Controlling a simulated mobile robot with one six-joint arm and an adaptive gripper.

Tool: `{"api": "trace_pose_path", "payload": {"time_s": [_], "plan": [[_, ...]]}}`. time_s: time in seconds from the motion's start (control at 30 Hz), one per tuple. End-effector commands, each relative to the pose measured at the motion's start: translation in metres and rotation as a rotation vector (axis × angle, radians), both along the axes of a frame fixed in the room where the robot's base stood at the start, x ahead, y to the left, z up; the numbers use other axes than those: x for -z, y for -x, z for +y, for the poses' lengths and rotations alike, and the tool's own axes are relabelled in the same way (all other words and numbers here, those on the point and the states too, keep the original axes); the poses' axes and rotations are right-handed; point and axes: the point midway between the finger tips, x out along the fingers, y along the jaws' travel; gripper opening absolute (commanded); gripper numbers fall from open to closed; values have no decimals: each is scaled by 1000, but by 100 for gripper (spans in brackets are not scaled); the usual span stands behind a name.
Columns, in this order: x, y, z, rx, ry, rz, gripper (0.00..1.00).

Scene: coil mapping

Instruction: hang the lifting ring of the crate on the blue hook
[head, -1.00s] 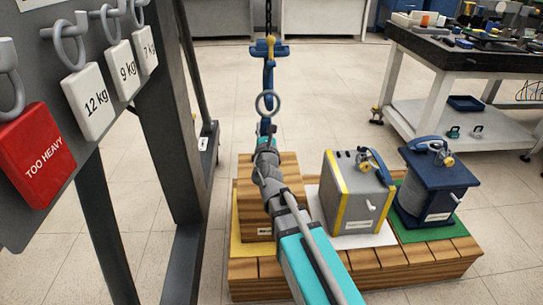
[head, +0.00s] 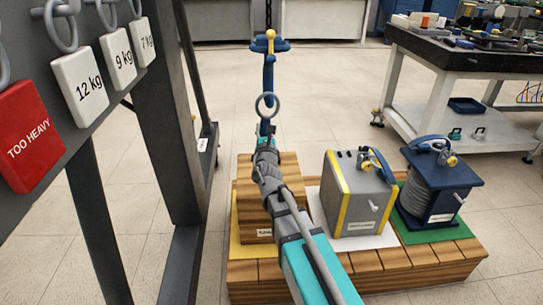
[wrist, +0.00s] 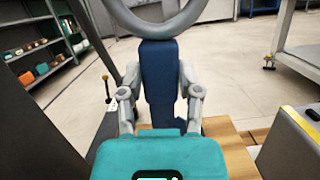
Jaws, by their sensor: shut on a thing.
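The blue hook (head: 269,72) with a yellow part at its top hangs from a dark chain. A grey lifting ring (head: 266,105) stands upright just below it in the head view; whether they touch or overlap in depth I cannot tell. My gripper (wrist: 160,105) is shut on the dark blue block (wrist: 159,70) under the ring (wrist: 158,18), whose top is cut off in the wrist view. The wooden crate (head: 248,205) is below and behind my arm, which hides part of it. Its link to the ring is hidden.
A grey box with yellow edges (head: 352,200) and a blue-ended coil (head: 437,190) stand right of the crate on a wooden pallet (head: 400,258). A dark post and panel with weight tags (head: 80,87) stand left. A workbench (head: 450,60) is at the back right.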

Motion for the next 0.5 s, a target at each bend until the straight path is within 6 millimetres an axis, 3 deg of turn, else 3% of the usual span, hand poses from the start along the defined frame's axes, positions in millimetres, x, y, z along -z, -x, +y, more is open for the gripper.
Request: {"api": "trace_pose_path", "payload": {"time_s": [0.4, 0.43, 0.5], "plan": [[0, 0, 0, 0, 0, 0, 0], [0, 0, 0, 0, 0, 0, 47], [0, 0, 0, 0, 0, 0, 60]]}}
